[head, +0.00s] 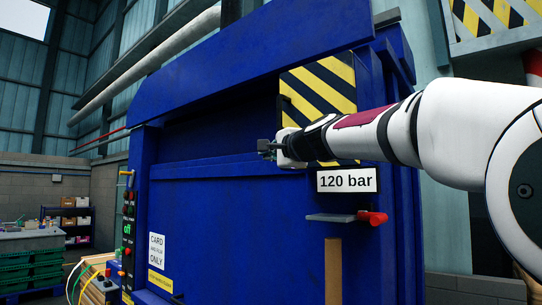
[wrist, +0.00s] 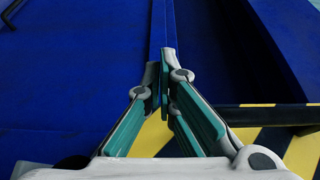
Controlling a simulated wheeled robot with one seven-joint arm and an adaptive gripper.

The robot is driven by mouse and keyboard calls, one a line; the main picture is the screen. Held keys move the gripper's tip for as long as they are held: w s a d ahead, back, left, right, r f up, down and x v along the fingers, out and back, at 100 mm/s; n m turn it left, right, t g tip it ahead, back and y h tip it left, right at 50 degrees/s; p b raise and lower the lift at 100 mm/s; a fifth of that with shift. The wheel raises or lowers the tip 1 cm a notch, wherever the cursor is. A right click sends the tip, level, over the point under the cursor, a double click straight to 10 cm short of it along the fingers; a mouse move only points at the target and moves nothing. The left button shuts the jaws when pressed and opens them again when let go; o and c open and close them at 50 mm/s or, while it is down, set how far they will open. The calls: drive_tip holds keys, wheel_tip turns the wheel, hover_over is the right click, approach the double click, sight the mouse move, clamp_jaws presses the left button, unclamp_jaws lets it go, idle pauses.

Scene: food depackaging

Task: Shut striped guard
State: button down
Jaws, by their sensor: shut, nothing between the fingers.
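A panel with black and yellow diagonal stripes (head: 325,85) stands on the front of the blue machine, to the right of its opening. I take it for the striped guard; my arm hides its lower part. In the wrist view stripes (wrist: 302,152) show at the lower right, under a dark bar with yellow marks (wrist: 280,112). My gripper (head: 264,148) is shut and empty, in front of the blue machine at the panel's left. In the wrist view its fingertips (wrist: 166,75) meet before a blue vertical edge. I cannot tell whether they touch it.
The blue machine (head: 230,230) fills the middle. A "120 bar" sign (head: 346,181) and a grey shelf-like lever with a red knob (head: 372,218) sit below my arm. A control strip (head: 128,225) is at the left edge. Another striped board (head: 485,18) hangs at the upper right.

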drive_tip(key=shift+w+d, duration=0.25)
drive_tip(key=shift+w, duration=0.3)
drive_tip(key=shift+w+d, duration=0.25)
drive_tip(key=shift+w, duration=0.3)
